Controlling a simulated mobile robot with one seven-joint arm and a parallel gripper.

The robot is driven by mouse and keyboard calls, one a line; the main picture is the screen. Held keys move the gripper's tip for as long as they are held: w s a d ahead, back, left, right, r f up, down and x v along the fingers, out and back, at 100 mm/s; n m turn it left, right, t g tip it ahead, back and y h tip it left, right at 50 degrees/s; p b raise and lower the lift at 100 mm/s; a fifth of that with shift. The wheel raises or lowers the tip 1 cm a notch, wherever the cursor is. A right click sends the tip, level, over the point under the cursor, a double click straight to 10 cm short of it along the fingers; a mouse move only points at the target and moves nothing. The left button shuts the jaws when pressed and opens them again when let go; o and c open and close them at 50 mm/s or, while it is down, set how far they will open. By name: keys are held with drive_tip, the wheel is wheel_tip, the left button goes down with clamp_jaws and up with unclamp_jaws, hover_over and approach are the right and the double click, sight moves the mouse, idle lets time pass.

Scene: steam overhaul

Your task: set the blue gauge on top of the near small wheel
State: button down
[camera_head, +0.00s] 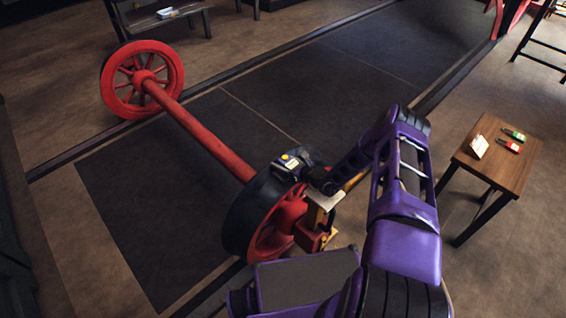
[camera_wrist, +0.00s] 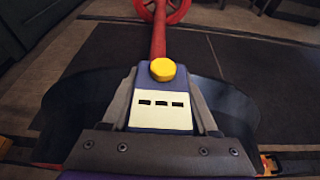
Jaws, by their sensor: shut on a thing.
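The blue gauge (camera_wrist: 161,98) has a pale face with dark slots and a yellow knob; it sits between the two fingers of my gripper (camera_wrist: 163,112) in the wrist view. In the head view the gauge (camera_head: 289,162) is small and partly covered by my gripper (camera_head: 296,164). My gripper is shut on it, right at the top of the near small wheel (camera_head: 240,222), which has a dark rim and red spokes. The rim (camera_wrist: 82,105) spreads to both sides below the gauge in the wrist view. I cannot tell whether the gauge touches the rim.
A red axle (camera_head: 208,142) joins the near wheel to a red far wheel (camera_head: 120,86). A yellow and red stand (camera_head: 314,232) is beside the near wheel. A wooden table (camera_head: 505,176) with small items is at the right. A bench (camera_head: 160,22) stands at the back left.

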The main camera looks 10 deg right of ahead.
idle(0.3)
drive_tip(key=shift+c, duration=0.4)
unclamp_jaws()
drive_tip(key=shift+r, duration=0.15)
drive_tip(key=shift+r+p, duration=3.5)
drive_tip(key=shift+r, duration=2.35)
